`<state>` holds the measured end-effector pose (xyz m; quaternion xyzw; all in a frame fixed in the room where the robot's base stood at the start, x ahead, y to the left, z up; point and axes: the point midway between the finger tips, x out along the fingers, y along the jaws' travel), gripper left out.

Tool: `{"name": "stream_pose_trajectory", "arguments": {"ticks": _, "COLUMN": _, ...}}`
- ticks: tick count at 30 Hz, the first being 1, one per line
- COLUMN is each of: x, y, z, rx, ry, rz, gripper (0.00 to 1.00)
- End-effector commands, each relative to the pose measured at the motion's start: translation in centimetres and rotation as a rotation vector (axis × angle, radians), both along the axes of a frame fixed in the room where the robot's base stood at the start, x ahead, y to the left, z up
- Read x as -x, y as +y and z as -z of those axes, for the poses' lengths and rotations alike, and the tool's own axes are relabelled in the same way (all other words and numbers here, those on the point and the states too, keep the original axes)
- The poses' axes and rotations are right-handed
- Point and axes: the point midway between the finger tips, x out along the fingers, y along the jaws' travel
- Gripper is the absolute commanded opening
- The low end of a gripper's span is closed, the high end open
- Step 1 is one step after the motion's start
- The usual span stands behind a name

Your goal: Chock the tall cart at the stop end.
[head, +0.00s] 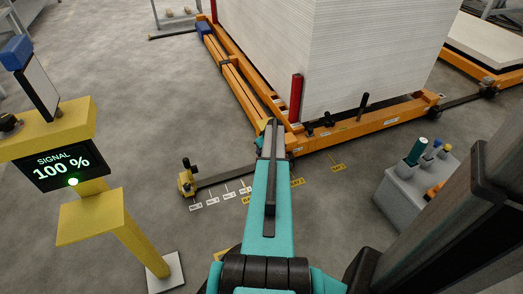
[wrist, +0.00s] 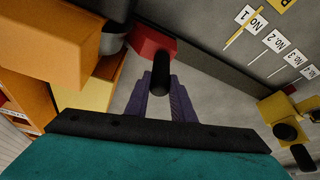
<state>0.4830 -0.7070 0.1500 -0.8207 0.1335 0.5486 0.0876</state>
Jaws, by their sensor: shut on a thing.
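The tall cart is an orange frame (head: 345,132) carrying a high stack of white sheets (head: 375,50) in the head view. Its orange side also fills the upper left of the wrist view (wrist: 50,35), with a dark round wheel (wrist: 113,38) beneath it. A red chock (wrist: 150,42) with a black handle (wrist: 161,75) is beside that wheel at the floor rail (wrist: 215,62). I cannot tell whether chock and wheel touch. My gripper (wrist: 162,93) has purple fingers and is shut on the chock's handle. The gripper is hidden behind my arm in the head view.
A yellow end stop (head: 187,180) stands at the rail's near end, also in the wrist view (wrist: 285,112). Numbered floor labels (head: 228,196) line the rail. A yellow signal post (head: 135,225) reads 100 %. A grey bottle caddy (head: 405,195) is at right, a lower cart (head: 505,75) behind.

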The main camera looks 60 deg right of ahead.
Motion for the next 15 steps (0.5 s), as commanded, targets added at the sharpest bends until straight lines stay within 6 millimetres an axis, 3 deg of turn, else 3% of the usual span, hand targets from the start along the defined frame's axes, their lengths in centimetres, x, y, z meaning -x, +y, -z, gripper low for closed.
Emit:
{"name": "stream_pose_trajectory", "arguments": {"ticks": 14, "x": 0.05, "y": -0.09, "z": 0.52, "rx": 0.001, "ry": -0.001, "rz": 0.001, "gripper": 0.00}}
{"name": "stream_pose_trajectory", "arguments": {"ticks": 15, "x": 0.06, "y": -0.08, "z": 0.48, "rx": 0.001, "ry": -0.001, "rz": 0.001, "gripper": 0.27}}
